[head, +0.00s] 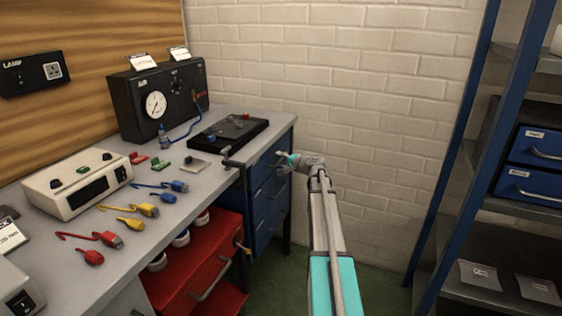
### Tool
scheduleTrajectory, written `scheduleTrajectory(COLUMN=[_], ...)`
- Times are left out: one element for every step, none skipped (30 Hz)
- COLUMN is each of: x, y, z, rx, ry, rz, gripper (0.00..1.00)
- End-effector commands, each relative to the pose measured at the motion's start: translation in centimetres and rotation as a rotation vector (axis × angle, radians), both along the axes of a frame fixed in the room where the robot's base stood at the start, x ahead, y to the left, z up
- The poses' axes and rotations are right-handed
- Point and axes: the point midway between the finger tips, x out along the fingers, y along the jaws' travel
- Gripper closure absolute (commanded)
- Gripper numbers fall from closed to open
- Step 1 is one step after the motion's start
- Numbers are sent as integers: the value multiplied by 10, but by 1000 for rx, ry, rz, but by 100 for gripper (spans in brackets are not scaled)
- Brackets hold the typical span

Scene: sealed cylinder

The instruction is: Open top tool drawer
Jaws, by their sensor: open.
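A blue drawer unit stands under the right end of the bench, with its drawers stacked. Its top drawer (263,171) looks shut, flush with the drawers below. My gripper (283,160) is open at the right edge of this top drawer, just below the bench top. My arm reaches up to it from the lower right. The gripper overlaps the drawer's front edge, so I cannot tell whether the fingers touch a handle.
A red drawer (195,275) with several round items in its top juts out left of the blue unit. The bench (225,180) carries a gauge box (158,100), a black tray (229,133) and coloured leads. A blue-framed shelf (487,120) stands right. Green floor lies between.

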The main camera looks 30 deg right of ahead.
Motion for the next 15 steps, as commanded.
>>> scheduleTrajectory(x=[1, 2, 2, 2, 2, 2, 2, 2, 2, 2, 2, 2, 2, 2, 2], y=[0, 1, 1, 1, 1, 1, 1, 1, 1, 1, 1, 1, 1, 1, 1], z=[0, 0, 0, 0, 0, 0, 0, 0, 0, 0, 0, 0, 0, 0, 0], rx=[0, 0, 0, 0, 0, 0, 0, 0, 0, 0, 0, 0, 0, 0, -1], ry=[0, 0, 0, 0, 0, 0, 0, 0, 0, 0, 0, 0, 0, 0, 0], rz=[0, 0, 0, 0, 0, 1, 1, 1, 1, 1, 1, 1, 1, 1, 1], gripper=[49, 49, 49, 49, 49, 49, 49, 49, 49, 51, 56, 64, 69, 75, 82])
